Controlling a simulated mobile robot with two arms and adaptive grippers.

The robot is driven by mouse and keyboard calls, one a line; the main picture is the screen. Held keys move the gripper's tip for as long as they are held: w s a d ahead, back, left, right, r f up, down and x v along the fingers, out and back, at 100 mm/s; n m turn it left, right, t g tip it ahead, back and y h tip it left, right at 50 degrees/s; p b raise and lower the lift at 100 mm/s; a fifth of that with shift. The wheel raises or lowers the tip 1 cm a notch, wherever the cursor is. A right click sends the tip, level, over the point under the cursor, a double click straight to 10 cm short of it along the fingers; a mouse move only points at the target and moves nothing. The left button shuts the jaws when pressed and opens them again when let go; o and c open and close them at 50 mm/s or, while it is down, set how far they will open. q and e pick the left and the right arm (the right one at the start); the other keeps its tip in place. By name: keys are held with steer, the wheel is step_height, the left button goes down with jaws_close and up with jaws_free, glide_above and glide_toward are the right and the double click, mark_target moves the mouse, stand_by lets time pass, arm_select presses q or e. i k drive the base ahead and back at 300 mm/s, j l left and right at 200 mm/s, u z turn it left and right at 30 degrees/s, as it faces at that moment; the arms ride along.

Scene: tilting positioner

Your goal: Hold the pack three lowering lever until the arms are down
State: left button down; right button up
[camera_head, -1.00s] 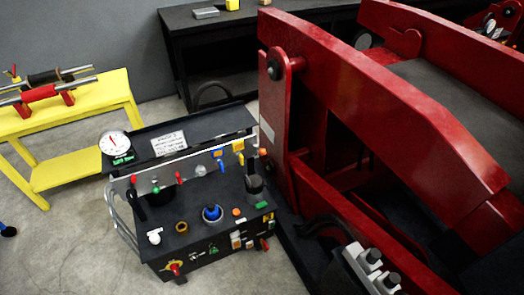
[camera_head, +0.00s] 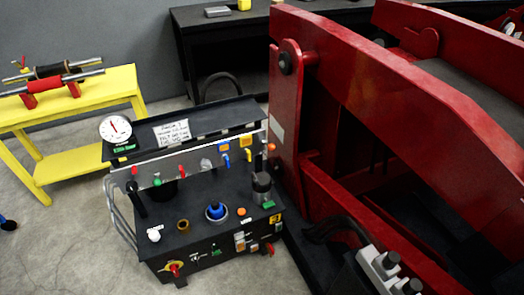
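The dark control console (camera_head: 190,238) stands left of centre with a yellow tag (camera_head: 276,218) that seems to read 3. Its panel (camera_head: 190,158) carries red levers (camera_head: 182,170), a blue lever (camera_head: 226,160) and a yellow lever (camera_head: 248,155). A red lever (camera_head: 269,249) sticks out low on the right side. I cannot read which lever is for lowering. The large red arms (camera_head: 400,85) of the positioner slope down from upper left to lower right. Neither of my grippers can be made out in view.
A round white gauge (camera_head: 115,128) sits at the console's left. A yellow bench (camera_head: 65,165) with rollers is farther left. A dark workbench (camera_head: 190,45) stands behind. A grey block with black knobs (camera_head: 382,268) is at bottom right.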

mark_target(271, 146)
steer(key=i+j+z, duration=0.1)
steer(key=i, duration=0.4)
steer(key=i+j+z, duration=0.15)
steer(key=i+j, duration=0.2)
steer(key=i, duration=0.15)
